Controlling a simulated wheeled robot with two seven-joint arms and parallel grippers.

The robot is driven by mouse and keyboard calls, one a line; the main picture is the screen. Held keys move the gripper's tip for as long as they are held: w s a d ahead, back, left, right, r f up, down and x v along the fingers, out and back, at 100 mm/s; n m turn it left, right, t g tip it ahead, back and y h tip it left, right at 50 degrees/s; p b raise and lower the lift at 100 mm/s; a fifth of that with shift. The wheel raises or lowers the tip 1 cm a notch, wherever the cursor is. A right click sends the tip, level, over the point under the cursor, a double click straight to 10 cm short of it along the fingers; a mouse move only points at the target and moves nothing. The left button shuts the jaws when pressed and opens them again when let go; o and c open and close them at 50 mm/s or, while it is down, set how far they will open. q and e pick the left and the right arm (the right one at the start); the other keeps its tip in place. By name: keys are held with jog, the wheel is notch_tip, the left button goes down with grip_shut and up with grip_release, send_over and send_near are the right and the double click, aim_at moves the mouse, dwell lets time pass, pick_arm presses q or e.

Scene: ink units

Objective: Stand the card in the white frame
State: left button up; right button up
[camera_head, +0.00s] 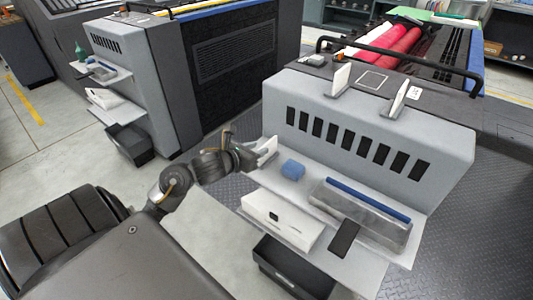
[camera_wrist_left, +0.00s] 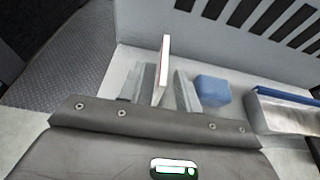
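A thin white card with a red edge (camera_wrist_left: 163,66) stands on edge in the left wrist view, between the fingers of my left gripper (camera_wrist_left: 165,92). A gap shows between the card and the right finger; contact with the left finger is unclear. In the head view my left gripper (camera_head: 264,150) is at the left end of the grey shelf, and the card (camera_head: 270,143) shows only partly there. A flat white-outlined frame (camera_head: 372,79) lies on top of the grey machine, between two upright white pieces (camera_head: 341,78) (camera_head: 401,97). My right gripper is out of view.
A blue block (camera_head: 292,169) sits right of the gripper. A grey bin with a blue edge (camera_head: 360,210) takes up the shelf's right part. A white box (camera_head: 283,219) and dark slab (camera_head: 344,238) lie in front. A black rail (camera_head: 400,60) runs behind the machine top.

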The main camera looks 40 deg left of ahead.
aim_at(268, 143)
pick_arm(q)
jog(key=shift+d+p+x, duration=0.1)
jog(key=shift+p+x, duration=0.1)
jog(key=shift+x, duration=0.95)
jog(key=shift+d+p+x, duration=0.15)
jog(key=shift+x, duration=0.95)
jog(key=shift+w+f, duration=0.1)
jog(key=shift+w, duration=0.5)
grip_shut()
